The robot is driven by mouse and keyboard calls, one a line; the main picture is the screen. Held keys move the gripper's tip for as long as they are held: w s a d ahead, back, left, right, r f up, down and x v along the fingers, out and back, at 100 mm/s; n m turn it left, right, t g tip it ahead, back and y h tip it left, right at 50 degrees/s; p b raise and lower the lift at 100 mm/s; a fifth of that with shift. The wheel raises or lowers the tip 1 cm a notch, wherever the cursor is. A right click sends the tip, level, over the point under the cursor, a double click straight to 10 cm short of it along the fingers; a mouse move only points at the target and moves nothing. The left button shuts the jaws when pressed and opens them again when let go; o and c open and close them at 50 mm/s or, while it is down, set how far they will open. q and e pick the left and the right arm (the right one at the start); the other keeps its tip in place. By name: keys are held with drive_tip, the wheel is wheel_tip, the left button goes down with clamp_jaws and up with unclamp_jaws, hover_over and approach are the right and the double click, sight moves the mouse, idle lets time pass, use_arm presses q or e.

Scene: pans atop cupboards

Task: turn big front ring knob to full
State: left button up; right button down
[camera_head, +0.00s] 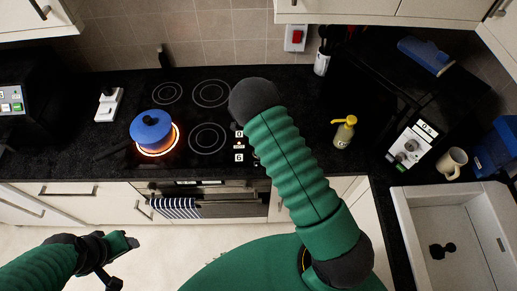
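The black glass hob (185,117) has several rings, and its front left ring (158,152) glows orange under a blue lidded pot (151,126). The front right ring (208,138) is dark and bare. Small white control markings (239,146) show along the hob's right side; my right arm covers part of this strip, and I cannot make out the knob itself or its setting. My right gripper is hidden beyond the arm's dark joint. My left gripper (122,262) is low at the left, over the floor, its fingers apart and empty, away from the hob.
A yellow-topped soap bottle (343,132) stands right of my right arm. A striped towel (175,207) hangs on the oven front. The pot's handle points left.

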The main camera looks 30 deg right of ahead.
drive_tip(key=shift+w+d+r, duration=0.15)
drive_tip(key=shift+w+r, duration=0.05)
drive_tip(key=shift+w, duration=0.1)
drive_tip(key=c, duration=1.3)
unclamp_jaws()
drive_tip(key=shift+c, duration=0.2)
drive_tip(key=o, duration=0.3)
drive_tip(key=shift+s, duration=0.1)
drive_tip(key=shift+o, duration=0.2)
drive_tip(key=shift+f, duration=0.15)
wheel_tip(320, 180, up, 17)
drive_tip(key=b, duration=0.3)
drive_tip(key=shift+f, duration=0.15)
